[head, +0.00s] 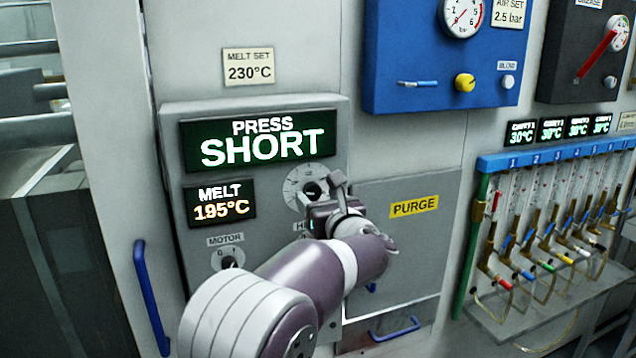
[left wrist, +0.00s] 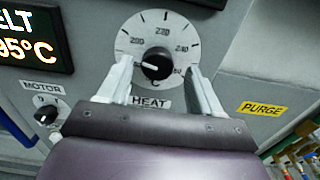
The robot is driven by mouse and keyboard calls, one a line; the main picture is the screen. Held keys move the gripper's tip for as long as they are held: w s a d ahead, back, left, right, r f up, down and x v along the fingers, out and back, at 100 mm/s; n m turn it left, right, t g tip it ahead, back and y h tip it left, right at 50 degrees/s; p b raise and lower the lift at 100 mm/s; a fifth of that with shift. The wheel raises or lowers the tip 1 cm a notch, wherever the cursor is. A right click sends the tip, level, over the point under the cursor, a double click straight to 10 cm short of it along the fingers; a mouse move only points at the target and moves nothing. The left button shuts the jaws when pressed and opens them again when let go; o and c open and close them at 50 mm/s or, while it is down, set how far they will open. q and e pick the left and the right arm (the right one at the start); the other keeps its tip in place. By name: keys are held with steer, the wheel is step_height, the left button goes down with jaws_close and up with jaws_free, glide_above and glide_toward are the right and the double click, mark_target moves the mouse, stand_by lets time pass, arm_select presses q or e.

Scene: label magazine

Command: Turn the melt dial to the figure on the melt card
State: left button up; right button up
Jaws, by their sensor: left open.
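The melt card (head: 249,67) reads "MELT SET 230°C" and is fixed above the press panel. The melt dial (head: 303,184) is a pale round scale with a black knob, partly hidden by my gripper in the head view. In the left wrist view the melt dial (left wrist: 157,62) shows 200, 220 and 240; the knob's white mark points left, below 200. The melt display (head: 220,203) reads 195°C. My left gripper (head: 322,197) is open, with its fingertips on either side of the knob in the wrist view; I cannot tell whether they touch it. My right gripper is out of view.
The press display (head: 260,140) reads "SHORT". A motor switch (head: 229,260) sits lower left of the dial. A purge cover (head: 415,207) is to the right. A blue air panel (head: 430,85) and a rack of hoses (head: 550,230) stand farther right.

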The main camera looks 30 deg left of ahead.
arm_select(q)
steer(key=shift+w+a, duration=0.15)
steer(key=shift+a, duration=0.35)
steer(key=shift+w+a, duration=0.15)
steer(key=shift+a, duration=0.35)
steer(key=shift+w+d, duration=0.2)
steer(key=shift+d, duration=0.1)
steer(key=shift+s+a, duration=0.1)
steer(key=shift+a, duration=0.05)
steer(key=c, duration=1.1)
steer(key=shift+o, duration=0.2)
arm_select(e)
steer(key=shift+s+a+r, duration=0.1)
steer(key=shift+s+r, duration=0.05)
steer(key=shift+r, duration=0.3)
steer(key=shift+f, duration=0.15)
